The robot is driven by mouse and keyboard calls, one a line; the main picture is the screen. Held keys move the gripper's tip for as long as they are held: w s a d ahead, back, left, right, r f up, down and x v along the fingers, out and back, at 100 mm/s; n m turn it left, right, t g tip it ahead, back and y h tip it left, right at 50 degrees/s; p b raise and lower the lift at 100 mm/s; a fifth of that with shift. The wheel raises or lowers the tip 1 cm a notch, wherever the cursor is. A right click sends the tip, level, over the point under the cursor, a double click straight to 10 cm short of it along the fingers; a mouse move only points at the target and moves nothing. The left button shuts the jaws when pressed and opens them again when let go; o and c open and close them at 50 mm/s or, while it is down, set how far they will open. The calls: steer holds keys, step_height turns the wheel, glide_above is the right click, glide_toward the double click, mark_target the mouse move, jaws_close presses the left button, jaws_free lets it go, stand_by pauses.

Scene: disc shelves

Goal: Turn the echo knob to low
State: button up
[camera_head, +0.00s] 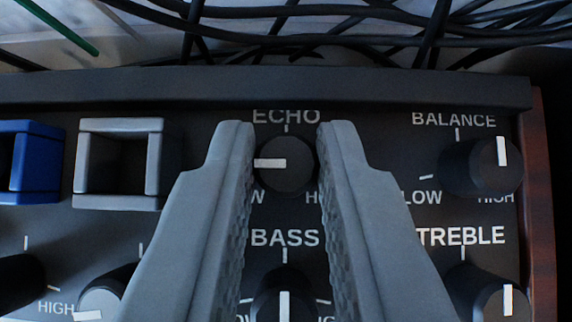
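The echo knob (287,165) is a round black knob under the ECHO label in the camera_head view. Its white pointer line points left. A W and an H, parts of its LOW and HIGH labels, show below it; the rest is hidden behind the fingers. My gripper (286,140) has one grey finger on each side of the knob, with a gap about as wide as the knob. The fingers look very close to its sides. I cannot tell whether they touch it.
The balance knob (500,164) is at right, the bass knob (286,300) below and the treble knob (505,300) at lower right. A grey square-framed part (120,198) and a blue one (35,165) are at left. Black cables (330,42) lie behind the panel's raised back edge (250,85).

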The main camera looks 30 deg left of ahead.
jaws_close()
steer(key=shift+d+n+g+y, duration=0.1)
steer(key=shift+n+g+y, duration=0.45)
steer(key=shift+n, duration=0.45)
steer(key=o, duration=0.6)
jaws_free()
steer(key=shift+r, duration=0.1)
steer(key=v, duration=1.7)
steer(key=shift+s, duration=0.25)
steer(key=shift+d, duration=0.1)
